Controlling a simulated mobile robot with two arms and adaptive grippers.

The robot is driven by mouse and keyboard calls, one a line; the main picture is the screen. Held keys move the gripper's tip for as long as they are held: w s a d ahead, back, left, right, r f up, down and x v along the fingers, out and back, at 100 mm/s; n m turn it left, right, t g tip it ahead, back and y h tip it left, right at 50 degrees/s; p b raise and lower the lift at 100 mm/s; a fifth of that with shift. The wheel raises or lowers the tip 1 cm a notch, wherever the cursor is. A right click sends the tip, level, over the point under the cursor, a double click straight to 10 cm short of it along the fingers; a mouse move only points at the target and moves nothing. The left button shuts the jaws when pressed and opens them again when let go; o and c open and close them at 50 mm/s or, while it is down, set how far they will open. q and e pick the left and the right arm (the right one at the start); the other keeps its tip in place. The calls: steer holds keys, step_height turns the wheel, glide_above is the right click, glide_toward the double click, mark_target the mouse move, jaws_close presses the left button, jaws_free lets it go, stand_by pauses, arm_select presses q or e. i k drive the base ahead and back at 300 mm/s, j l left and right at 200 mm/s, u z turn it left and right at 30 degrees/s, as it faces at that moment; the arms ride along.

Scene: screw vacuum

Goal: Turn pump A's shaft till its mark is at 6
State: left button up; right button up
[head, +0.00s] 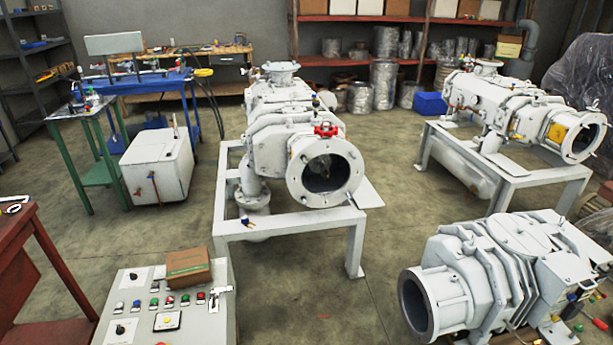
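Three large pale grey pumps are in the head view, and I cannot tell which is pump A. One pump (283,125) stands on a grey frame in the middle, with an open round flange (349,178) facing me and a red handwheel (327,131) above it. A second pump (495,100) stands on a frame at the right, with a yellow patch at its end. A third pump (508,275) sits low at the front right, its dark open port facing left. No shaft mark or number is readable. Neither of my grippers is in view.
A control panel (135,315) with buttons and a brown box (188,268) stands at the front left. A red table (18,262), a green stand (95,150) and a white cabinet (158,165) are at the left. Concrete floor (400,230) is clear between the pumps.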

mark_target(321, 163)
steer(key=i+l+u, duration=0.15)
steer(key=u, duration=0.2)
steer(key=i+l+u, duration=0.15)
steer(key=u, duration=0.2)
steer(key=i+l+u, duration=0.1)
steer(key=u, duration=0.25)
steer(key=i+l+u, duration=0.1)
steer(key=l, duration=0.35)
steer(key=i+l, duration=0.15)
steer(key=l, duration=0.3)
steer(key=i+l+u, duration=0.15)
steer(key=l, duration=0.3)
steer(key=i+l+u, duration=0.1)
steer(key=l, duration=0.35)
